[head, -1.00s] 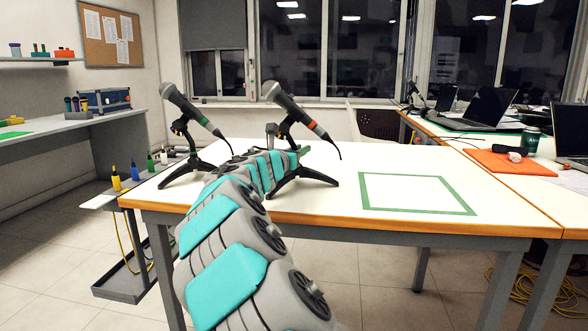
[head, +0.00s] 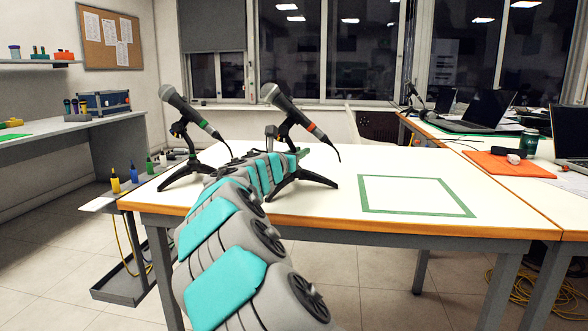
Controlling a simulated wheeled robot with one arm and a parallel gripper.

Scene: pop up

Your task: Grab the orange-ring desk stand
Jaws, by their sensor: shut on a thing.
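The orange-ring desk stand (head: 307,178) stands upright on the white table, holding a tilted microphone (head: 290,108) with an orange ring near its lower end. Its legs are spread on the table top, partly behind my arm. My gripper (head: 296,152) is at the stand's upright, below the microphone, and is shut on it. The fingers are mostly hidden by my own arm. A second stand (head: 190,165) with a green-ringed microphone (head: 187,107) stands to the left, apart from my gripper.
A green square outline (head: 418,211) marks the clear right part of the white table (head: 330,222). A low side shelf with small bottles (head: 115,181) is at the left. Another table with laptops (head: 485,109) and an orange mat (head: 500,163) is at the right.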

